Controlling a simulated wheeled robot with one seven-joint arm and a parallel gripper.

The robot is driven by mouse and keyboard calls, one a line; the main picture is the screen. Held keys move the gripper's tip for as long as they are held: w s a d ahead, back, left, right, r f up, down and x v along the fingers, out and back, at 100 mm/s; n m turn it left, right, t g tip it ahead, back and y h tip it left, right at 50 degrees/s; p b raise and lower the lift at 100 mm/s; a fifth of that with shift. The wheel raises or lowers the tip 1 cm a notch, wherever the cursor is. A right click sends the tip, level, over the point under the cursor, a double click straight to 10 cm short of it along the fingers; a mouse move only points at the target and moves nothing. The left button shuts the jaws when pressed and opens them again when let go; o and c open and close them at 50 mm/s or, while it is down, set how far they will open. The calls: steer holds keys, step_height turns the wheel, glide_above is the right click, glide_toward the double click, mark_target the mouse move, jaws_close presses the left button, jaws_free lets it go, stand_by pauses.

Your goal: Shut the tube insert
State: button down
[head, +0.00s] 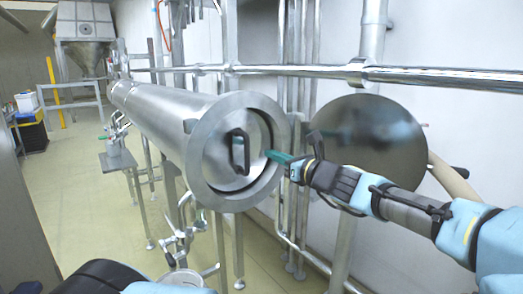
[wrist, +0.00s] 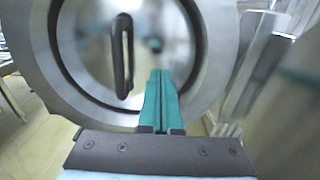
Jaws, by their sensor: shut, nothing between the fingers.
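The tube insert (head: 222,168) is a round steel plate with a black bar handle (head: 240,151). It sits inside the thick ring (head: 202,190) at the near end of a long steel tube (head: 165,112). A dark curved gap shows between plate and ring. In the wrist view, the insert (wrist: 88,55) fills the upper middle, with its upright handle (wrist: 123,55) left of my fingers. My gripper (head: 270,155) is shut and empty, its green fingertips at the right side of the insert. They also show together in the wrist view (wrist: 160,75). Whether they touch the plate I cannot tell.
A large round steel disc (head: 365,130) stands to the right, behind my arm. A thick horizontal pipe (head: 440,76) and several vertical pipes run along the wall. A small steel table (head: 117,160) stands at the left. The floor (head: 75,200) there is clear.

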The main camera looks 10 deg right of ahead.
mark_target(255, 146)
steer(key=p+x, duration=0.1)
steer(key=x, duration=0.3)
steer(key=shift+w+a+r, duration=0.1)
steer(key=shift+w+r, duration=0.05)
steer(key=shift+w+a+p, duration=0.25)
steer(key=shift+w+p, duration=0.05)
steer(key=shift+w, duration=0.25)
steer(key=p+x, duration=0.1)
steer(key=x, duration=0.3)
steer(key=shift+w+a, duration=0.2)
steer(key=shift+w, duration=0.1)
